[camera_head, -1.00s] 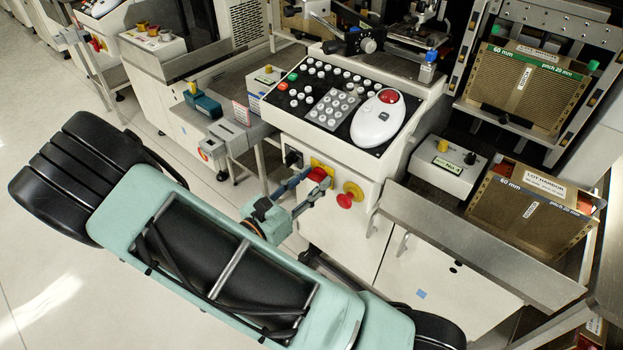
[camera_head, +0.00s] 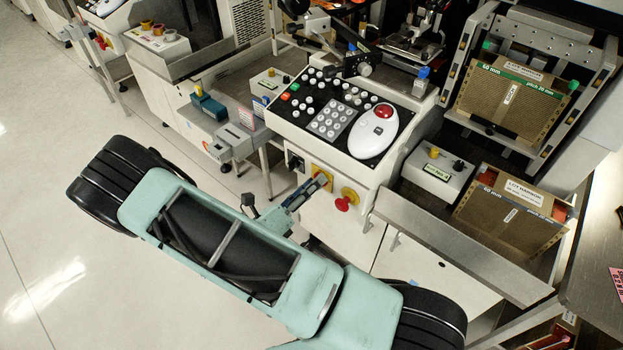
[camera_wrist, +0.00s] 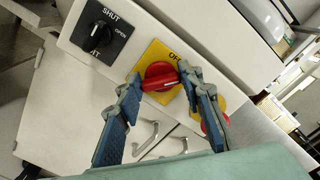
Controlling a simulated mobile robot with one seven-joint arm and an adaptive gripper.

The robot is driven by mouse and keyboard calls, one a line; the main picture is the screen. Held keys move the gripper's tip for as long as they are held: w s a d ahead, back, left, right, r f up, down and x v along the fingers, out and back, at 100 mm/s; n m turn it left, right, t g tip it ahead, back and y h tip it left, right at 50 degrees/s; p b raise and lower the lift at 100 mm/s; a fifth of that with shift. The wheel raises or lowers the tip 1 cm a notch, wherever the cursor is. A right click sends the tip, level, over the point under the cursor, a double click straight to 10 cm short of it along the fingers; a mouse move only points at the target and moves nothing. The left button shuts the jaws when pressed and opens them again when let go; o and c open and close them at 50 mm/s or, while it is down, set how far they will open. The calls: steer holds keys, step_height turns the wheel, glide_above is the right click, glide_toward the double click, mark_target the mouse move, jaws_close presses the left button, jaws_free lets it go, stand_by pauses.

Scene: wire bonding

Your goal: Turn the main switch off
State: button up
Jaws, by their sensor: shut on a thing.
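The main switch is a red rotary knob on a yellow plate on the machine's front panel. In the wrist view the red knob (camera_wrist: 160,76) sits between my fingertips, its handle lying nearly across the picture with a slight tilt. My gripper (camera_wrist: 156,82) is shut on the knob, one blue-grey finger on each side. In the head view the yellow plate (camera_head: 319,173) shows just beyond my gripper (camera_head: 318,184); the knob is mostly hidden there by the fingers. The plate's lettering is only partly readable.
A red emergency button on a yellow base (camera_head: 347,199) is right of the switch, close to my right finger. A black SHUT/OPEN switch (camera_wrist: 100,30) is on the left. The sloped control panel (camera_head: 335,115) is above, and a metal rail (camera_head: 455,250) stands to the right.

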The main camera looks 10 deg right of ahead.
steer(key=shift+f+n+p, duration=0.15)
steer(key=shift+n+p, duration=1.15)
steer(key=shift+n, duration=2.4)
steer(key=o, duration=1.2)
steer(key=shift+c, duration=0.2)
steer(key=v, duration=1.2)
